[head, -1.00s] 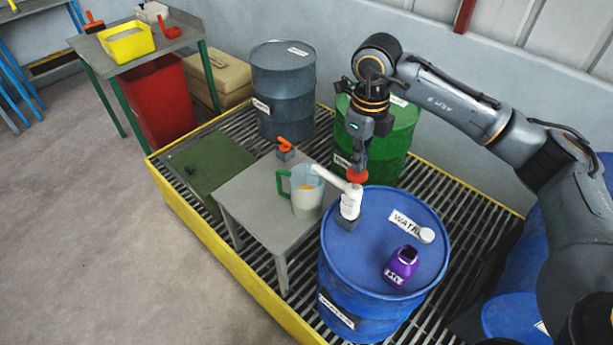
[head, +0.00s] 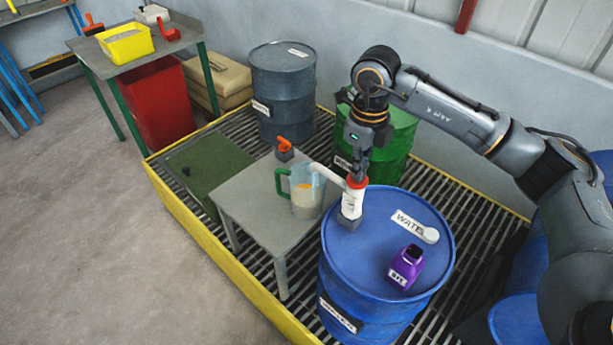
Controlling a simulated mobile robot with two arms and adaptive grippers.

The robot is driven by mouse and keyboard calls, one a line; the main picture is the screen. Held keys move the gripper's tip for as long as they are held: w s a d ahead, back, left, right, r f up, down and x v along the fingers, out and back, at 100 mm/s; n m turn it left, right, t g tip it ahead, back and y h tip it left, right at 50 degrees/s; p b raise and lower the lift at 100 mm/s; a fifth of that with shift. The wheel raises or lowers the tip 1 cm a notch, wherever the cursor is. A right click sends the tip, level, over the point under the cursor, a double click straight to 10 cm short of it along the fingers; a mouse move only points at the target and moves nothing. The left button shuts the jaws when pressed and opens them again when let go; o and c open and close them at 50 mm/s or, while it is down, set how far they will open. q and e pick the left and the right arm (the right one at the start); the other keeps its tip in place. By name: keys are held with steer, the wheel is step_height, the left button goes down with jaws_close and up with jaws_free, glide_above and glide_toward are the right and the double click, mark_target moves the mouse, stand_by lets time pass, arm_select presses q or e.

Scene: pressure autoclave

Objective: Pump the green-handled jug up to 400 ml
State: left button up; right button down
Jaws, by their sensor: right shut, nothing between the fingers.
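The green-handled jug (head: 304,196) stands upright on a small grey table. It is clear, with an orange mark inside; its liquid level is too small to read. A white pump (head: 351,204) with a red top stands on the blue water drum (head: 335,262), its spout reaching left to above the jug. My right gripper (head: 357,178) points down, shut and empty, at the pump's red top, which sits low against the white body. It seems to touch the top. My left gripper is not in view.
An orange-handled item (head: 284,149) sits on the small table (head: 250,200) behind the jug. Grey (head: 284,95) and green (head: 400,135) drums stand behind.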

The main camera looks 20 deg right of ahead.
steer(key=shift+f, duration=0.1)
steer(key=shift+r+p, duration=1.5)
steer(key=shift+r, duration=0.9)
steer(key=shift+r, duration=0.1)
step_height(320, 180, up, 6)
steer(key=p, duration=0.3)
